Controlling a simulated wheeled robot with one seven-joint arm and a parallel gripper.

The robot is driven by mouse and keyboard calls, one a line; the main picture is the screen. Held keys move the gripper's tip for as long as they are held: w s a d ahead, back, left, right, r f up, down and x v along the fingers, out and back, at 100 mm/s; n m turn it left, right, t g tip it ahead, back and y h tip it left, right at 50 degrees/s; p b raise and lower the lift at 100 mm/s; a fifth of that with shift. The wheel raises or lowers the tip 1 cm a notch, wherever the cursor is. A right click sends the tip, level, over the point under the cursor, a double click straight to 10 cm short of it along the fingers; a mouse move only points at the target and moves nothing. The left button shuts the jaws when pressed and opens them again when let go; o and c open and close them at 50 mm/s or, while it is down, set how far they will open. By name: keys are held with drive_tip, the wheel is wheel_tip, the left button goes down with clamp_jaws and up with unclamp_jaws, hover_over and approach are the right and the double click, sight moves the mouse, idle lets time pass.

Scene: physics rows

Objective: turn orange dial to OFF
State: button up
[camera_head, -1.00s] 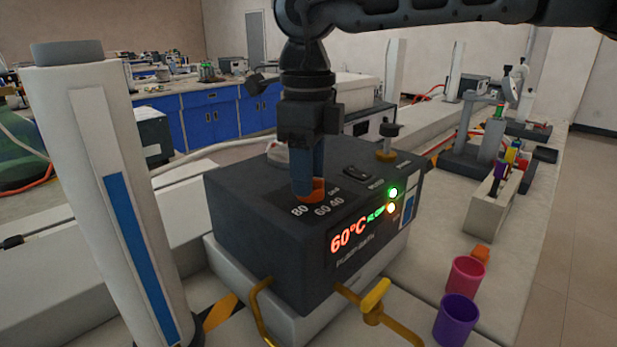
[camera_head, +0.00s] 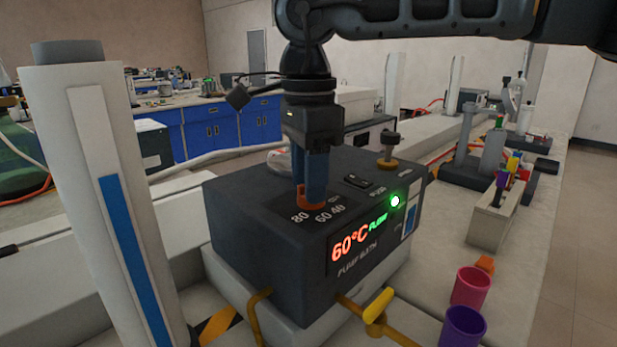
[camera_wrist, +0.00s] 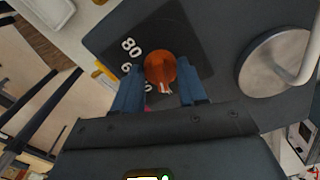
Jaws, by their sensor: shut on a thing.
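The orange dial (camera_head: 300,205) sits on top of the dark pump bath box (camera_head: 264,249), by the printed marks 80, 60 and 40. My gripper (camera_head: 312,196) points straight down with its blue fingers shut on the dial. In the wrist view the orange dial (camera_wrist: 160,68) shows between the two blue fingertips (camera_wrist: 160,90), with 80 beside it and other marks partly hidden. The OFF mark cannot be read.
A black rocker switch (camera_head: 358,181) and a brass-based knob (camera_head: 388,150) are on the box top. Yellow-handled piping (camera_head: 376,308) sticks out in front. Pink (camera_head: 471,288) and purple (camera_head: 462,328) cups stand at right. A white column (camera_head: 105,200) rises at left.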

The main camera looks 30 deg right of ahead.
idle(0.4)
drive_tip(key=o, duration=1)
drive_tip(key=shift+o, duration=0.2)
drive_tip(key=shift+r, duration=3.95)
